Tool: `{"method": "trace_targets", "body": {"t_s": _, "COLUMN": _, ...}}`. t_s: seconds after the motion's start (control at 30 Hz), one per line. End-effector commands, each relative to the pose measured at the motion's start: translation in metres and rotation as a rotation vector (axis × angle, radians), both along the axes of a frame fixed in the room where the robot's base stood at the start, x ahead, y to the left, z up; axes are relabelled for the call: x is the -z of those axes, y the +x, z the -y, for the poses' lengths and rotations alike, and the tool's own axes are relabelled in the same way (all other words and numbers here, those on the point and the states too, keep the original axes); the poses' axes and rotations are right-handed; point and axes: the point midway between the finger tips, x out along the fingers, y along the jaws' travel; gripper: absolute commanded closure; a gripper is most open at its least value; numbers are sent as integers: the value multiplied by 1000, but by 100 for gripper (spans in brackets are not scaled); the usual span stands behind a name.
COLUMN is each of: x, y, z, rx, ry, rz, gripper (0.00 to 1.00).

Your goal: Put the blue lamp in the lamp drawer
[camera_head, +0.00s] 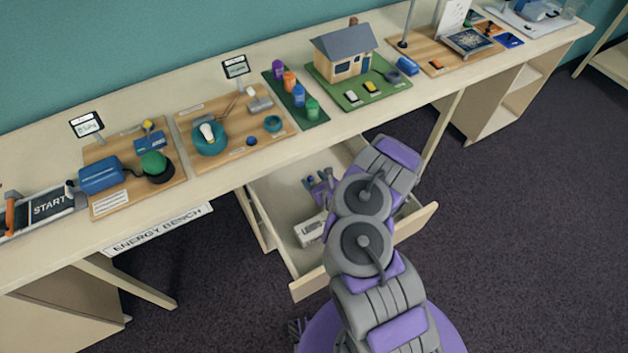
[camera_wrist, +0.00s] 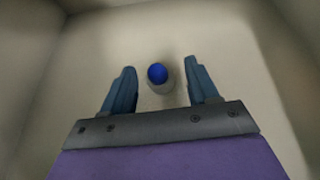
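The blue lamp (camera_wrist: 157,73) shows in the wrist view as a round blue top on a pale base, on the bare floor of the open drawer (camera_wrist: 240,60). My gripper (camera_wrist: 160,66) is open. Its two fingers stand on either side of the lamp, with a visible gap on both sides. In the head view my gripper (camera_head: 317,181) reaches down into the drawer (camera_head: 285,195) under the bench. I cannot make out the lamp there; the gripper and arm may hide it.
A white labelled piece (camera_head: 311,230) is in the drawer's front part. The bench top (camera_head: 225,185) above holds project boards, including a model house (camera_head: 345,55) and a board with a bulb in a teal dish (camera_head: 209,140). The dark floor at right is clear.

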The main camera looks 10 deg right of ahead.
Motion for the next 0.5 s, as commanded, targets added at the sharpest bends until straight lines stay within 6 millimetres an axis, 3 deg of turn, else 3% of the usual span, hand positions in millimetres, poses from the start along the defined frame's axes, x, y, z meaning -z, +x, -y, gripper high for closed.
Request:
{"method": "trace_targets", "body": {"t_s": 0.27, "x": -3, "y": 0, "z": 0, "rx": 0, "ry": 0, "rz": 0, "gripper": 41}}
{"method": "trace_targets", "body": {"t_s": 0.5, "x": -19, "y": -25, "z": 11, "rx": 7, "ry": 2, "rz": -1, "gripper": 41}}
